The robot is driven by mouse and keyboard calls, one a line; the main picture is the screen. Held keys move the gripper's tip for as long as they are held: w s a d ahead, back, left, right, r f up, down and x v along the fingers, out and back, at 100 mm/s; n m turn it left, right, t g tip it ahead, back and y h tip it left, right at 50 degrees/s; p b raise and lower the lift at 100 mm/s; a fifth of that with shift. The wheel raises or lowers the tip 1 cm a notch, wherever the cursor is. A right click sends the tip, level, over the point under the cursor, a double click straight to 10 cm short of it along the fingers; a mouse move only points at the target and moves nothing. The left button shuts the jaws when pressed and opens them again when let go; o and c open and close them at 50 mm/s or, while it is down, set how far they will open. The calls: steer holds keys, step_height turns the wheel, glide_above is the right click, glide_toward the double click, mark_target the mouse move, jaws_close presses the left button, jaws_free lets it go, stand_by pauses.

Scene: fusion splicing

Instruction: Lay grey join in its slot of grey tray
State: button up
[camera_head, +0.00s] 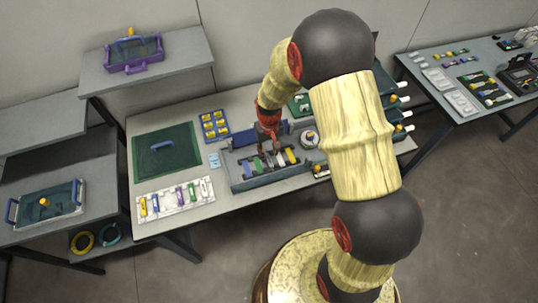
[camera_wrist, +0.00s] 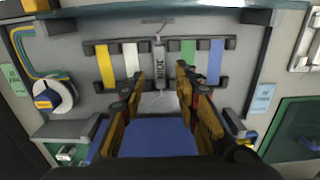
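The grey tray (camera_head: 243,184) sits on the middle table. In the wrist view, its rack (camera_wrist: 90,84) bears yellow, white, green and blue strips. A grey strip with dark lettering, apparently the grey join (camera_wrist: 160,66), lies in the middle position between the white and green strips, lined up with them. My gripper (camera_wrist: 161,83) is over the tray, its two fingers apart on either side of the near end of this grey strip. I see nothing clamped between them. Whether the strip is fully seated cannot be told. In the head view my gripper (camera_head: 268,150) hides the tray's middle.
A white holder (camera_head: 173,205) with several coloured strips is at the table's front left. A green mat (camera_head: 160,170) and a blue tray of yellow pieces (camera_head: 214,125) lie left of the grey tray. A white spool (camera_wrist: 54,97) stands beside the rack.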

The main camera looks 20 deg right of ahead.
step_height(320, 180, up, 9)
steer(key=p, duration=0.1)
step_height(320, 180, up, 9)
steer(key=t, duration=0.1)
glide_above(269, 159)
steer(key=s, duration=0.2)
steer(key=s+r+t, duration=0.4)
steer(key=s+r, duration=1.4)
steer(key=s, duration=0.2)
steer(key=shift+r+t, duration=0.3)
steer(key=shift+r, duration=0.05)
steer(key=shift+s, duration=0.1)
steer(key=shift+f+b, duration=1.75)
steer(key=shift+f, duration=0.1)
steer(key=shift+f, duration=0.1)
